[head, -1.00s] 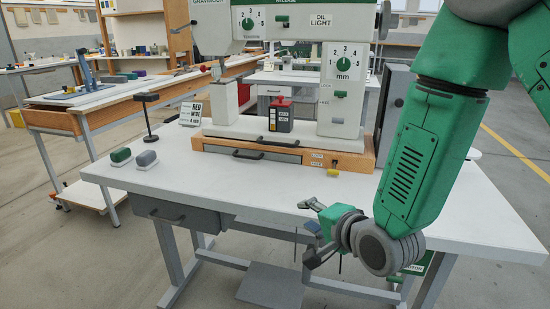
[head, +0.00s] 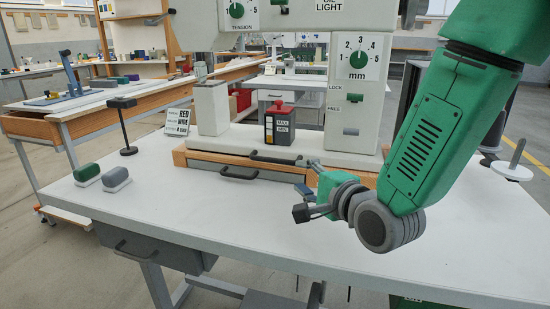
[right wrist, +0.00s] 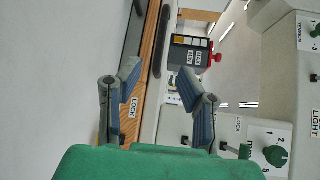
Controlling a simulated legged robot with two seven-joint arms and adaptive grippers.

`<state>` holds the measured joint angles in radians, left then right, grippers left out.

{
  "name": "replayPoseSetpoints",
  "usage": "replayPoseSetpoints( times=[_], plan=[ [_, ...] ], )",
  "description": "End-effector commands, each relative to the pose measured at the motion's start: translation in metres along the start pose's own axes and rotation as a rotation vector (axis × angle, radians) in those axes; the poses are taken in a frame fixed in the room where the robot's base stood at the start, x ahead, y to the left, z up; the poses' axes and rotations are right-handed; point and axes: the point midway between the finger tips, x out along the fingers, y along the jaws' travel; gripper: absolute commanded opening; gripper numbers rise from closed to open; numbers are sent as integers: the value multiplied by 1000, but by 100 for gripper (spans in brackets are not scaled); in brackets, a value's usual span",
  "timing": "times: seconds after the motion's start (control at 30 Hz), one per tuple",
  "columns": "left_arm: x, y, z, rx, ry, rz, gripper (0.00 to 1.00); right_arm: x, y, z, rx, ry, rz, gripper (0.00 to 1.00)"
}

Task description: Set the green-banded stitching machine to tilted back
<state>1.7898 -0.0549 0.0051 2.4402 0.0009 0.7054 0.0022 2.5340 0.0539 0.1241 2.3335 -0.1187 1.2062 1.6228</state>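The white stitching machine (head: 310,60) stands upright on its orange wooden base (head: 180,157) at the back of the white table; its top is cut off. Its pillar has a numbered dial (head: 358,60) and a green knob (head: 355,97) between LOCK and FREE labels. My right gripper (head: 304,188) is in front of the base's right part and hides some of it. My left gripper is out of view.
A black and red oil container (head: 280,125) stands on the machine bed; it also shows in the right wrist view (right wrist: 188,55). A green block (head: 86,172) and a grey block (head: 115,178) lie at the table's left. The table front is clear.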

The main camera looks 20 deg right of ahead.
Motion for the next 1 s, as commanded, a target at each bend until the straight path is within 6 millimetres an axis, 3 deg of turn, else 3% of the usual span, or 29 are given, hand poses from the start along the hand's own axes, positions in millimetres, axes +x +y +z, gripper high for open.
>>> replayPoseSetpoints(
  times=[0.17,0.6,0.8,1.0],
  plan=[
    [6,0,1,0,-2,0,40,24,1,1,-4,-1,-2,32],
    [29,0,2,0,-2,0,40,112,3,-3,1,-2,0,32],
    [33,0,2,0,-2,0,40,132,2,-3,1,-1,0,32],
    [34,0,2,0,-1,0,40,135,1,-3,3,-1,2,32]
  ],
)
